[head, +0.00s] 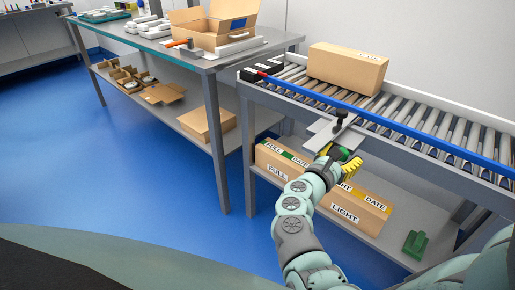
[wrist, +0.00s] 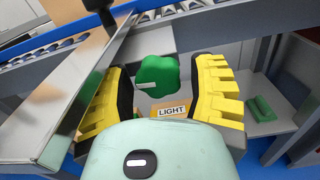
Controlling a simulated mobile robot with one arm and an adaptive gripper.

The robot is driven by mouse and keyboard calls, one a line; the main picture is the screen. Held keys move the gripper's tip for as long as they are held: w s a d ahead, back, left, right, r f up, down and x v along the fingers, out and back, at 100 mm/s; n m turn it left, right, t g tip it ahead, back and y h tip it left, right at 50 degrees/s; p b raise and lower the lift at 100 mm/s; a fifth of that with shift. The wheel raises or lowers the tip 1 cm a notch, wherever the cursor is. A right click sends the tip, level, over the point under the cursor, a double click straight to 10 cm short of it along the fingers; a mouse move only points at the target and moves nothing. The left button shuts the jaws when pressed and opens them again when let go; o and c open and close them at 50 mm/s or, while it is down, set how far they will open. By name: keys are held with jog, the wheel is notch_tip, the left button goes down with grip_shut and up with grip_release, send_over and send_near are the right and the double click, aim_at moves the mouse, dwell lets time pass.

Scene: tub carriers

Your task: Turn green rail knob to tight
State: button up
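The green rail knob (wrist: 158,74) is a lobed knob with a short pale mark on its left side. In the wrist view it lies between the yellow fingers of my gripper (wrist: 163,80), with gaps to both fingers, so my gripper is open. In the head view the green knob (head: 338,152) is partly hidden by my gripper (head: 342,163), below the front of the roller conveyor. A grey plate (head: 322,134) with a black post stands beside the knob. I cannot read any tight mark.
The blue rail (head: 390,122) runs along the roller conveyor, which carries a cardboard box (head: 347,68). Labelled FULL and LIGHT boxes (head: 345,212) and a green block (head: 414,244) sit on the lower shelf. A grey workbench (head: 205,62) stands at left, with blue floor between.

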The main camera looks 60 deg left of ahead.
jog(key=c, duration=0.9)
jog(key=shift+o, duration=0.2)
jog(key=shift+s+m, duration=0.1)
jog(key=shift+m, duration=0.7)
jog(key=o, duration=1.2)
jog(key=v, duration=1.2)
